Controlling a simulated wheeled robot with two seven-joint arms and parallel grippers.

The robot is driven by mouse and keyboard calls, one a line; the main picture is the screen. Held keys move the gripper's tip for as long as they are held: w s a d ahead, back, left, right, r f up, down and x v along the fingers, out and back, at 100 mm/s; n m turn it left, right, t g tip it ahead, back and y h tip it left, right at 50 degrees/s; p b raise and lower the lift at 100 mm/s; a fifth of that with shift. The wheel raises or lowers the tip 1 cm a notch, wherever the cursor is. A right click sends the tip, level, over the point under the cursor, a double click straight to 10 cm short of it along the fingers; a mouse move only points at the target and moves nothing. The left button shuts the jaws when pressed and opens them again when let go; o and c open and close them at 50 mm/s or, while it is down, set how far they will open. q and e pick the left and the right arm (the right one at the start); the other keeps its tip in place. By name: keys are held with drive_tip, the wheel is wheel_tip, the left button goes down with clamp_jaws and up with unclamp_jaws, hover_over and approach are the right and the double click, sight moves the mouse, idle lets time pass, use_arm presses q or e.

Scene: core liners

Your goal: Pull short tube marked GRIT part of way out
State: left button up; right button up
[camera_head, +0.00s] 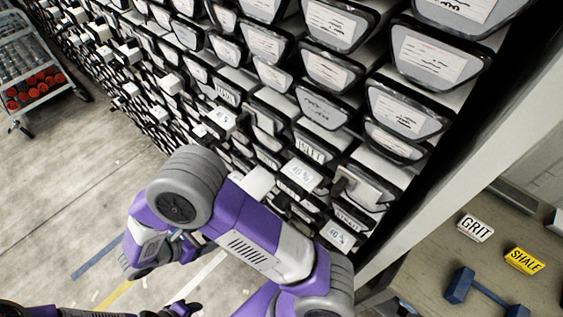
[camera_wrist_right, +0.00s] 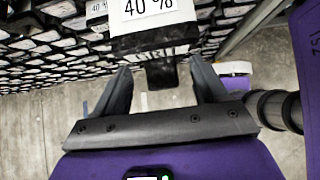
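The rack of tubes with white labelled ends (camera_head: 330,75) fills the top of the head view. In the right wrist view a tube end has a label (camera_wrist_right: 172,51) that is partly covered; its visible letters look like "RIT". A white "40 %" tag (camera_wrist_right: 150,14) sticks out above it, and a dark tab (camera_wrist_right: 162,73) hangs below. My right gripper (camera_wrist_right: 160,78) is open, its fingers on either side of the dark tab with gaps showing. My arm hides this gripper in the head view. A dark piece at the bottom edge seems to be my left gripper (camera_head: 182,308), mostly cut off.
A white GRIT plate (camera_head: 475,228) and a yellow SHALE plate (camera_head: 524,261) lie on a surface at the right, near a blue dumbbell-shaped object (camera_head: 486,292). A cart (camera_head: 36,80) with red-capped items stands far left.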

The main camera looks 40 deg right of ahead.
drive_tip(key=v, duration=0.7)
drive_tip(key=shift+a+r, duration=0.2)
drive_tip(key=shift+r, duration=0.05)
